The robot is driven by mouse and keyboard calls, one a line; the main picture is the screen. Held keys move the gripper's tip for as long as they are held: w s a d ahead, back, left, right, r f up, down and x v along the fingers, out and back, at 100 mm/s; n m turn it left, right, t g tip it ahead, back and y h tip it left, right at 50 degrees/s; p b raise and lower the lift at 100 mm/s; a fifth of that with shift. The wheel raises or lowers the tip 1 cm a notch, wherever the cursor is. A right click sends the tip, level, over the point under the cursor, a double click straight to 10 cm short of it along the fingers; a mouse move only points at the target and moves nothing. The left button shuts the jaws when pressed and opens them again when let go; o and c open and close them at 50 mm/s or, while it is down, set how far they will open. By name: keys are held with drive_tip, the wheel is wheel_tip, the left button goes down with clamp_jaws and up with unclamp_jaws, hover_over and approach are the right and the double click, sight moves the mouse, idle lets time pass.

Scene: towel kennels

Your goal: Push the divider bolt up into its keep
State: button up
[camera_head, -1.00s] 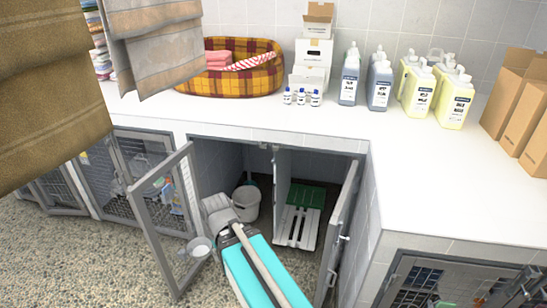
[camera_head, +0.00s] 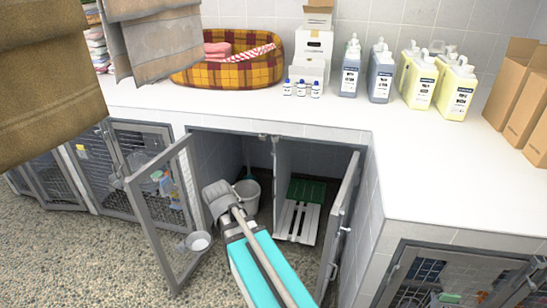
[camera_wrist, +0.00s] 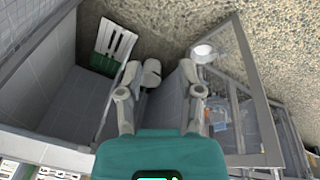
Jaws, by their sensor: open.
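The divider (camera_head: 288,175) is a grey upright panel between two open kennel bays under the counter. A small fitting (camera_head: 276,142) shows at the top of its front edge, probably the bolt; its exact position is too small to tell. The keep is not clear. In the wrist view my gripper (camera_wrist: 160,72) is open, its two pale fingers apart. A small pale object (camera_wrist: 152,73) shows between the fingertips; I cannot tell what it is or whether they touch it. In the head view my arm reaches the bay opening, left of the divider; the fingers are not clear there.
A left mesh door (camera_head: 160,225) stands open with a bowl (camera_head: 197,241) on it. A right door (camera_head: 340,225) is also open. A bucket (camera_head: 247,196) and a white-green slatted board (camera_head: 300,215) lie inside. Hanging towels (camera_head: 45,90) fill the upper left.

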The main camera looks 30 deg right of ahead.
drive_tip(key=w+d+f+m+t+h+b, duration=0.2)
drive_tip(key=w+d+f+m+h+b, duration=0.25)
drive_tip(key=w+d, duration=0.5)
drive_tip(key=t+h+b, duration=0.6)
drive_tip(key=t+b, duration=0.4)
drive_tip(key=b, duration=1.3)
approach(274, 151)
drive_tip(key=v, duration=0.3)
drive_tip(key=shift+s+a, duration=0.15)
drive_tip(key=shift+a, duration=0.2)
drive_tip(key=shift+d, duration=0.1)
drive_tip(key=x, duration=1.3)
drive_tip(key=shift+w+d+f, duration=0.2)
drive_tip(key=shift+w, duration=0.05)
drive_tip(key=shift+c, duration=0.2)
clamp_jaws()
